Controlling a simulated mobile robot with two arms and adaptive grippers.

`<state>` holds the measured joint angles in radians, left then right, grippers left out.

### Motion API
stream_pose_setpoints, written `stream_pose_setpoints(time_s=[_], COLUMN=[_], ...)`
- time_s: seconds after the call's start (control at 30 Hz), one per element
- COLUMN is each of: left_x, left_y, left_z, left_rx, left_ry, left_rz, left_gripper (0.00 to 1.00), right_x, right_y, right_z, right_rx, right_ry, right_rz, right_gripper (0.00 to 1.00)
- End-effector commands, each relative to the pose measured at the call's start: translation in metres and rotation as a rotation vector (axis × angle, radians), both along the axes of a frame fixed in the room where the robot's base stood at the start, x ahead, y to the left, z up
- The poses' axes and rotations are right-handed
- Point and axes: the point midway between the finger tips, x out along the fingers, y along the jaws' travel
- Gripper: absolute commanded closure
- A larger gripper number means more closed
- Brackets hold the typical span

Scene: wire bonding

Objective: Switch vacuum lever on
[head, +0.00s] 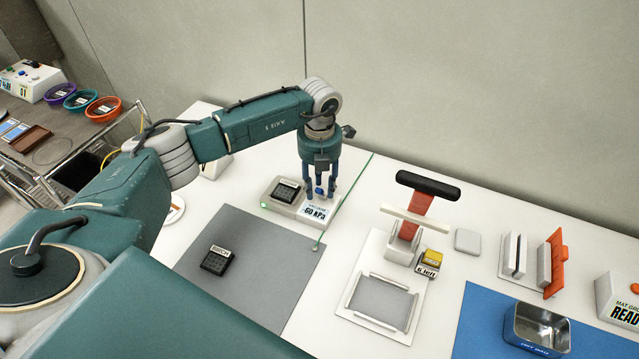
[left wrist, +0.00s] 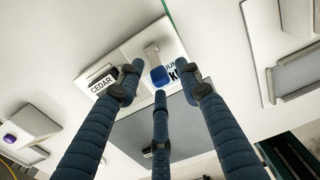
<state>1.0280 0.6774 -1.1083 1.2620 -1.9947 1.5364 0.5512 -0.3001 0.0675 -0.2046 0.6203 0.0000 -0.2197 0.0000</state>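A white vacuum block (head: 282,207) sits at the back of the grey mat, with a black labelled chip (head: 286,190) on it. My right gripper is not in view.
A second black chip (head: 216,260) lies on the grey mat (head: 260,285). A green line or cable (head: 345,205) runs just right of the block.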

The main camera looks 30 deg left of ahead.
Motion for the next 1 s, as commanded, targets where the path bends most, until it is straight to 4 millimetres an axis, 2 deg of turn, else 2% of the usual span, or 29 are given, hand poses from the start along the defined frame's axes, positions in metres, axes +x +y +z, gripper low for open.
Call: stream_pose_setpoints(time_s=[0.17,0.37,1.0], left_x=[0.0,0.0,-0.005], left_y=[0.0,0.0,-0.003], left_z=[0.0,0.0,-0.001], left_rx=[0.0,0.0,0.0], left_ry=[0.0,0.0,-0.072], left_rz=[0.0,0.0,-0.003], left_gripper=[0.64,1.0,1.0], right_x=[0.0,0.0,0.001], right_y=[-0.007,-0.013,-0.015], right_z=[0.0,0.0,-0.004], right_rx=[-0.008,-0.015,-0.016], right_ry=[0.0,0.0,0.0], right_rz=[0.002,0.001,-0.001], right_gripper=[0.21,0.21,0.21])
